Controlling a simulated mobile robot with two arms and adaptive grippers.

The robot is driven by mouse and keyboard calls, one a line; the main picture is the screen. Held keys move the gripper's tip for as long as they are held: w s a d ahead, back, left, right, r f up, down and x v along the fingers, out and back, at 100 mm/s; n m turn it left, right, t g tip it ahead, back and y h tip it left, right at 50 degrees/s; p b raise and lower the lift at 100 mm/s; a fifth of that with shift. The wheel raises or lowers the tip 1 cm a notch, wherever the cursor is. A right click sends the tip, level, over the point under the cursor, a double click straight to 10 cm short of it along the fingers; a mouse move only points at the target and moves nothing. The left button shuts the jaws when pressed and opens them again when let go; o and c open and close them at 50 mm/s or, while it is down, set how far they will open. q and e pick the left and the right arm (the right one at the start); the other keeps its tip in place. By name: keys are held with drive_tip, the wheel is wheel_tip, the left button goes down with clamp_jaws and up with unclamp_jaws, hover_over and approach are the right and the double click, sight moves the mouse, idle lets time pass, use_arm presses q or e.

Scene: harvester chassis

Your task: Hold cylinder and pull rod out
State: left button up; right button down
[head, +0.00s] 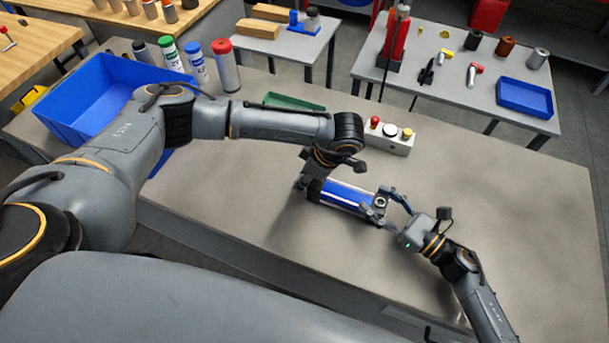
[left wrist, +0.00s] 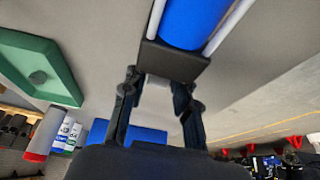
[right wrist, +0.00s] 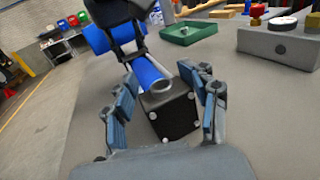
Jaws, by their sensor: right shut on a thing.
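The blue cylinder (head: 345,197) has pale tie rods along its sides and lies on the grey table. My right gripper (head: 378,204) is shut around the black end block (right wrist: 172,115) at the cylinder's right end; a silver ring (right wrist: 159,88) shows at the block's top. My left gripper (left wrist: 157,80) is at the cylinder's other end, pointing at its dark end block (left wrist: 176,60). A light grey piece, perhaps the rod's end, shows between the left fingers. Whether they touch it I cannot tell.
A control box with buttons (head: 388,138) and a green tray (head: 294,102) lie behind the cylinder. A blue bin (head: 95,100) and several spray cans or bottles stand at the back left. The table is clear to the right (head: 520,200).

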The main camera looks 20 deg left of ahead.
use_arm(q)
clamp_jaws()
drive_tip(key=shift+a, duration=0.3)
use_arm(e)
drive_tip(key=shift+w+d, duration=0.1)
use_arm(q)
drive_tip(key=shift+a, duration=3.3)
idle(1.0)
drive_tip(key=o, duration=0.6)
unclamp_jaws()
drive_tip(key=shift+d+r, duration=0.1)
drive_tip(key=shift+d, duration=0.05)
